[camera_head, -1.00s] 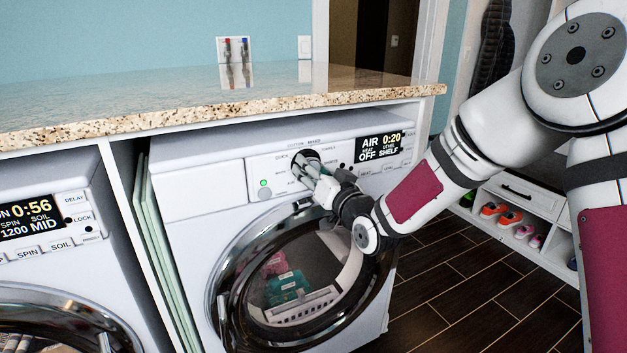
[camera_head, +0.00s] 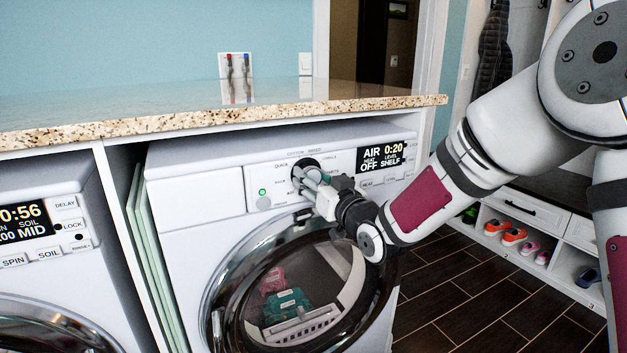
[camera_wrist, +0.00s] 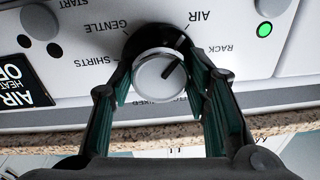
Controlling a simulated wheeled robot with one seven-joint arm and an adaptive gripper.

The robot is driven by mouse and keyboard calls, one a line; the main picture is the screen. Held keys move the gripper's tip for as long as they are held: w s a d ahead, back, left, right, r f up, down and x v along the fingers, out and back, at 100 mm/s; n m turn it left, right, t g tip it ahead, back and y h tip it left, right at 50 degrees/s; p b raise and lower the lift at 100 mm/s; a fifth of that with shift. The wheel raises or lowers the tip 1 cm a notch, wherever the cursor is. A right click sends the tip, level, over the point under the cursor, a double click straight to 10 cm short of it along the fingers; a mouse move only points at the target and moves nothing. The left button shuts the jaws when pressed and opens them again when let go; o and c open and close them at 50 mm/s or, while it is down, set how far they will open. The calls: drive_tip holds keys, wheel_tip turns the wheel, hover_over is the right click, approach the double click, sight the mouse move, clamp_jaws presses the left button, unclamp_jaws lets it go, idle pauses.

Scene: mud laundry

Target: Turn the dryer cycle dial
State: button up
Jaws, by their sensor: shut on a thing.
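The dryer (camera_head: 200,195) stands under the counter, its display (camera_head: 380,158) reading AIR, 0:20, HEAT OFF and LEVEL SHELF. Its round cycle dial (camera_head: 306,164) is partly hidden behind my gripper (camera_head: 308,178) in the head view. In the wrist view, which shows the panel upside down, the dial (camera_wrist: 157,78) has a silver face with a dark pointer line and a black surround. A white mark on the surround lies towards the AIR label. My gripper (camera_wrist: 158,97) is shut on the dial, one green-lined finger on each side.
A granite counter (camera_head: 180,118) overhangs the panel closely. The dryer's round door (camera_head: 215,285) is just below my gripper. A green lamp (camera_wrist: 264,30) is lit on the panel. A washer (camera_head: 60,250) stands at left; a shoe bench (camera_head: 520,212) stands at right.

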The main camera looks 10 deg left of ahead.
drive_tip(key=o, duration=1.2)
drive_tip(key=shift+f, duration=0.1)
drive_tip(key=shift+s, duration=0.1)
drive_tip(key=v, duration=1.2)
